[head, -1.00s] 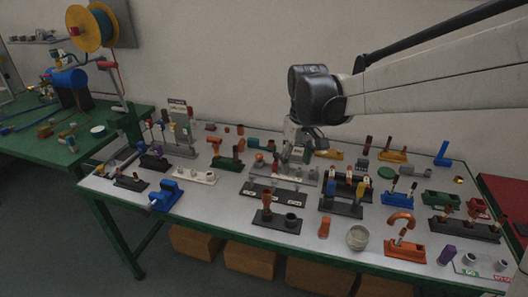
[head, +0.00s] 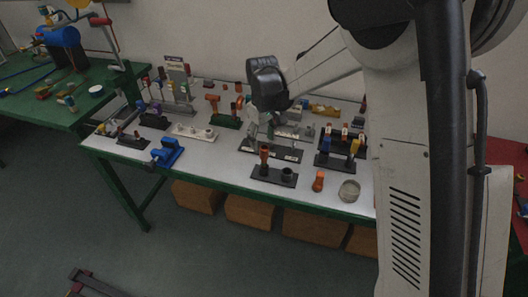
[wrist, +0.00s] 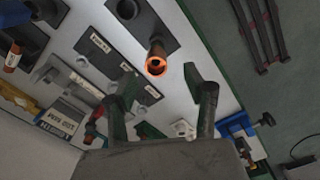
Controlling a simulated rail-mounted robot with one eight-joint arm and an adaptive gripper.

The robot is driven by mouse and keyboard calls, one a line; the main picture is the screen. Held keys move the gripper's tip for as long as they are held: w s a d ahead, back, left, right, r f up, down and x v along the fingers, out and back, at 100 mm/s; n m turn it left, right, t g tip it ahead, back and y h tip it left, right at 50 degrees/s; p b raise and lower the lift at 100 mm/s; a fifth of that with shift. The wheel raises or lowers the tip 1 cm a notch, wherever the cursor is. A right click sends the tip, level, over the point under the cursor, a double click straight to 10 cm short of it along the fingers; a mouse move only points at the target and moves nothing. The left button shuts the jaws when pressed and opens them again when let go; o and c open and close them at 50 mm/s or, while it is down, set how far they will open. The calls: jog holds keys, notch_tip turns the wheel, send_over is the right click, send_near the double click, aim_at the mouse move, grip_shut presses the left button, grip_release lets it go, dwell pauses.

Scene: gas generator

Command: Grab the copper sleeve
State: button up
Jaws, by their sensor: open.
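The copper sleeve (head: 264,154) stands upright at the left end of a black two-place holder (head: 273,176) near the table's front edge. In the wrist view the sleeve (wrist: 156,62) shows its bright, hollow orange rim, and the holder (wrist: 150,22) lies behind it. My gripper (wrist: 158,80) is open, with its two fingers spread apart. The sleeve's rim appears in the gap just beyond the fingertips, not between them. In the head view my gripper (head: 271,128) hangs over the table behind the sleeve; its fingers are hard to make out there.
A dark post (wrist: 127,9) stands on the same holder. A black labelled plate (head: 270,150) lies behind it. An orange part (head: 318,181) and a round grey tin (head: 349,191) stand to the right. A blue vise-like part (head: 167,152) sits left. Bare tabletop lies left of the holder.

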aim_at(264, 152)
jog(key=shift+w+d+f+p, duration=0.1)
jog(key=shift+d+f+p, duration=0.1)
jog(key=shift+f, duration=1.3)
jog(key=shift+w+d+f+p, duration=0.1)
jog(key=shift+f+p, duration=0.1)
jog(key=shift+f, duration=1.3)
grip_shut()
